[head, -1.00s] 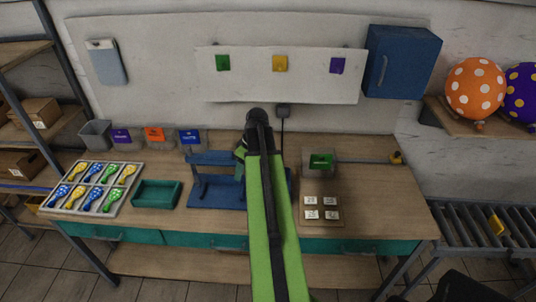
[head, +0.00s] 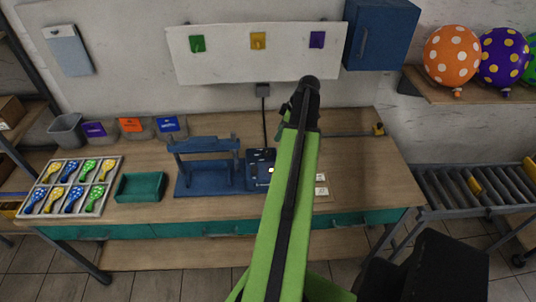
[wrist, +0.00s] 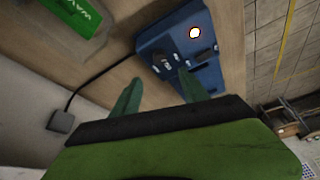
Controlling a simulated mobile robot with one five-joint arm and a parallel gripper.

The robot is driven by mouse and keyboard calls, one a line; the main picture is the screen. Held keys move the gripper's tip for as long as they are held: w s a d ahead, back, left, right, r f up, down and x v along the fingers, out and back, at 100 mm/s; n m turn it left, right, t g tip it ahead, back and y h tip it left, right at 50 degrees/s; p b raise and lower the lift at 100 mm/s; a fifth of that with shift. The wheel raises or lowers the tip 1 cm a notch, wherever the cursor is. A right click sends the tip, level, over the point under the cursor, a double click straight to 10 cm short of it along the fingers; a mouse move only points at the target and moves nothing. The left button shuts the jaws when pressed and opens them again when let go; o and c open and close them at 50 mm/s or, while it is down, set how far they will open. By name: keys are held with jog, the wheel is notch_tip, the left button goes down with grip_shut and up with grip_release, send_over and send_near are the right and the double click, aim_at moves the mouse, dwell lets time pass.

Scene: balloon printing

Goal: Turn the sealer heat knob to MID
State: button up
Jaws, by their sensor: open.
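The blue control box (head: 260,170) of the sealer stands on the bench right of the blue frame (head: 205,165). My arm partly covers it in the head view. In the wrist view the box (wrist: 208,68) shows a dark knob (wrist: 163,58), small white markings and a glowing round light (wrist: 195,32). The marking the knob points at is too small to read. My gripper (wrist: 160,90) is open and empty, its two green fingers pointing toward the box with a gap to the knob.
A black cord runs from the box to a wall socket (head: 263,90). A teal tray (head: 140,187) and a balloon tray (head: 52,206) are on the left. White cards (head: 321,184) lie right of my arm.

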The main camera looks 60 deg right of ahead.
aim_at(268, 150)
jog(key=b+x, duration=1)
jog(key=x, duration=0.2)
jog(key=shift+w+a+f, duration=0.1)
jog(key=shift+w+f, duration=0.1)
jog(key=shift+f, duration=0.1)
jog(key=shift+r, duration=0.1)
grip_shut()
